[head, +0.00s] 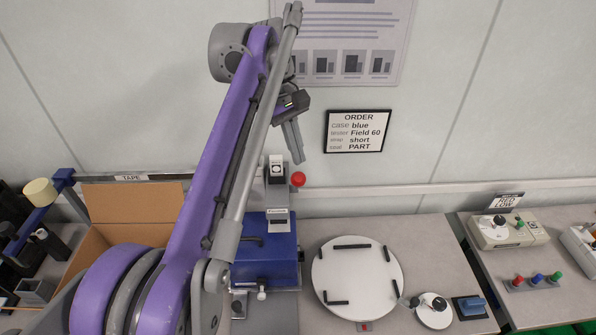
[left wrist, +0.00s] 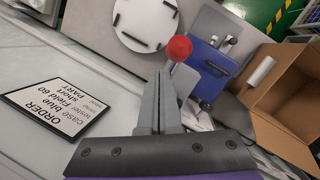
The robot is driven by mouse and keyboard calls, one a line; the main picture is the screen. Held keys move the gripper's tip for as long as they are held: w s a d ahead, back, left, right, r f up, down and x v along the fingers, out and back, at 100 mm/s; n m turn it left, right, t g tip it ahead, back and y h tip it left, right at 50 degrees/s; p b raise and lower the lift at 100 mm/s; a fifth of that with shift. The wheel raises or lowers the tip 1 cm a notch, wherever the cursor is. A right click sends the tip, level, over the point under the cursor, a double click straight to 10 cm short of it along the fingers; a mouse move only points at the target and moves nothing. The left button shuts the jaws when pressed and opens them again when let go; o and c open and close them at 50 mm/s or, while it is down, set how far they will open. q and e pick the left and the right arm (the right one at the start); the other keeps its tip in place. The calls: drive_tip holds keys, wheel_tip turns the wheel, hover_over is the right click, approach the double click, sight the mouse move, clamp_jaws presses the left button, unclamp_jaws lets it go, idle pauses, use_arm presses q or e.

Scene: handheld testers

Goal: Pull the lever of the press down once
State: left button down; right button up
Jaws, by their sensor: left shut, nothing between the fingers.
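The press has a blue body (head: 268,262) on the table with a grey column (head: 278,195) above it. Its lever ends in a red ball knob (head: 298,179) at the right of the column top. My left gripper (head: 298,160) is shut and empty, its fingers pointing down just above the knob. In the left wrist view, the knob (left wrist: 179,48) shows just beyond the shut fingertips (left wrist: 160,75), and the blue body (left wrist: 212,62) lies behind it. I cannot tell whether fingertips and knob touch. My left arm hides the left part of the press. My right gripper is not in view.
A white round plate (head: 357,285) with black bars lies right of the press. An open cardboard box (head: 130,205) stands left. An order sign (head: 358,131) hangs on the wall behind.

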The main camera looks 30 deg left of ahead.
use_arm(q)
drive_tip(key=shift+s+d+f, duration=0.1)
drive_tip(key=shift+s+f, duration=0.05)
drive_tip(key=shift+s+d+f, duration=0.1)
drive_tip(key=shift+s, duration=0.1)
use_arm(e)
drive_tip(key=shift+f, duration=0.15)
